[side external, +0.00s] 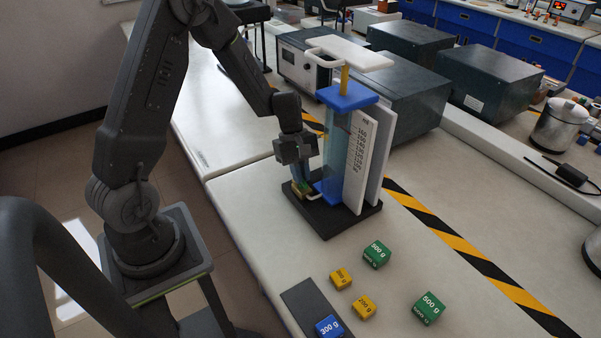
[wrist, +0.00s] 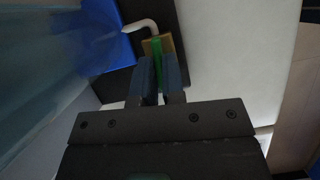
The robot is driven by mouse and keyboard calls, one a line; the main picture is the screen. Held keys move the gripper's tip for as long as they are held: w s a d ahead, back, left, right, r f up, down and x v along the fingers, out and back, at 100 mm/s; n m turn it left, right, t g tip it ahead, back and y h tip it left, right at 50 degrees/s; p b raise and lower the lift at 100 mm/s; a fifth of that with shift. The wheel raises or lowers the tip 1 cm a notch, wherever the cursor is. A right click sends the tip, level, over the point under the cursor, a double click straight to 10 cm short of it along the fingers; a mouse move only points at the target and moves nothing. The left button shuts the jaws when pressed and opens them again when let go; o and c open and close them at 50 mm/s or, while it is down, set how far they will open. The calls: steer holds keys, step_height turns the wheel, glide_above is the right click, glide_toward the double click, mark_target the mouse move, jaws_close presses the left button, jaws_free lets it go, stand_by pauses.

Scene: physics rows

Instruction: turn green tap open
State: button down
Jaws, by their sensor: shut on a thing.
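The green tap (wrist: 157,51) is a small green handle on a brass-coloured body (wrist: 167,45), with a pale curved spout beside it in the wrist view. In the side view the tap (side external: 306,186) is small and partly hidden by my gripper at the foot of the apparatus. My gripper (wrist: 158,84) points down and is shut on the green tap handle. The apparatus has a clear blue cylinder (side external: 334,150) with a blue cap and a white scale board (side external: 356,160), standing on a black base (side external: 335,222).
Green weights (side external: 376,254) (side external: 429,308), yellow weights (side external: 341,278) (side external: 364,306) and a blue weight (side external: 328,327) lie in front. A dark strip (side external: 303,302) lies by the near edge. Dark boxes (side external: 405,95) stand behind. The bench left of the base is clear.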

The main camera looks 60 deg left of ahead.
steer(key=shift+n, duration=0.7)
steer(key=c, duration=1.2)
jaws_free()
steer(key=v, duration=1.3)
steer(key=shift+s+a+r, duration=0.1)
steer(key=shift+s+r, duration=0.2)
steer(key=shift+r, duration=0.1)
